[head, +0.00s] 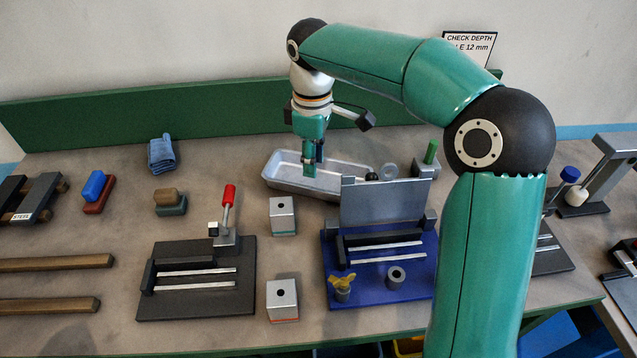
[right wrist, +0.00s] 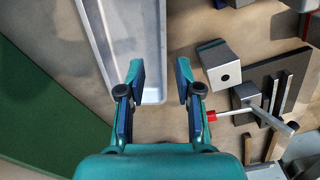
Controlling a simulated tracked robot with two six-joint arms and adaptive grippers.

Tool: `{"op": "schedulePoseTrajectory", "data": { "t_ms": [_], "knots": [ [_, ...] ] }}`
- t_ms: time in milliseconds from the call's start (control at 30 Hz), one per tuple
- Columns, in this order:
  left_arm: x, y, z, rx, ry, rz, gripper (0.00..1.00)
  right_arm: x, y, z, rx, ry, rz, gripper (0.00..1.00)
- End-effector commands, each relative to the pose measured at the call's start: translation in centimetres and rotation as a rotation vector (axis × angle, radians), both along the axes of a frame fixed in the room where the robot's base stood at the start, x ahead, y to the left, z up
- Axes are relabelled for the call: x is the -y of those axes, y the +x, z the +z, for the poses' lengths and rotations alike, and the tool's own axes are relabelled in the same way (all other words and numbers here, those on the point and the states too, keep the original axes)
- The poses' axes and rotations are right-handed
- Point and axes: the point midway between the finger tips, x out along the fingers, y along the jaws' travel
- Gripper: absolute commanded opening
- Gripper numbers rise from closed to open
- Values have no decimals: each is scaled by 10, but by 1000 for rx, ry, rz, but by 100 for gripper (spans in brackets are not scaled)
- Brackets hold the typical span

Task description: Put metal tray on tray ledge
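The metal tray (head: 285,180) is a long, shallow, pale grey tray lying on the bench at the back middle in the head view. Its right end is partly hidden behind an upright grey plate. My right gripper (head: 314,160) points down over the tray's left part. In the right wrist view the gripper (right wrist: 160,80) is open, with the tray's side wall between its fingertips in the picture; the tray (right wrist: 125,40) runs away up the view. I cannot tell whether a finger touches it. My left gripper is out of view. I cannot make out a tray ledge.
A blue fixture (head: 385,262) with the upright grey plate (head: 385,203) stands in front of the tray. A dark fixture (head: 195,300) with a red-handled clamp (head: 228,197) and two metal blocks (head: 282,215) are nearby. A green back wall (head: 150,115) runs behind the bench.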

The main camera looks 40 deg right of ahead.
Motion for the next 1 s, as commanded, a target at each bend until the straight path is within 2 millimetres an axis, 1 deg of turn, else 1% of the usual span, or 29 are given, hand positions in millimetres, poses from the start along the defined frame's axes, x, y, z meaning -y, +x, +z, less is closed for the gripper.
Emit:
{"op": "schedulePoseTrajectory", "data": {
  "t_ms": [33, 100, 367, 600, 700, 967, 1000],
  "knots": [
    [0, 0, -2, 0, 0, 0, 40, 0, 0, -10, -4, 0, -1, 34],
    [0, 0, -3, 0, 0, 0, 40, 0, 0, -18, -1, 0, -1, 34],
    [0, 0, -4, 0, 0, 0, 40, -1, 1, -34, -1, -1, 0, 34],
    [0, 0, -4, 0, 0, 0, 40, -3, 3, -68, -3, -1, 0, 34],
    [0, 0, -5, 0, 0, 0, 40, -4, 3, -76, -1, -1, 0, 34],
    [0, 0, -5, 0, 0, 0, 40, -4, 4, -79, 1, 0, 0, 34],
    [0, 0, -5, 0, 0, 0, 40, -4, 4, -79, 1, 0, 0, 29]
  ]
}}
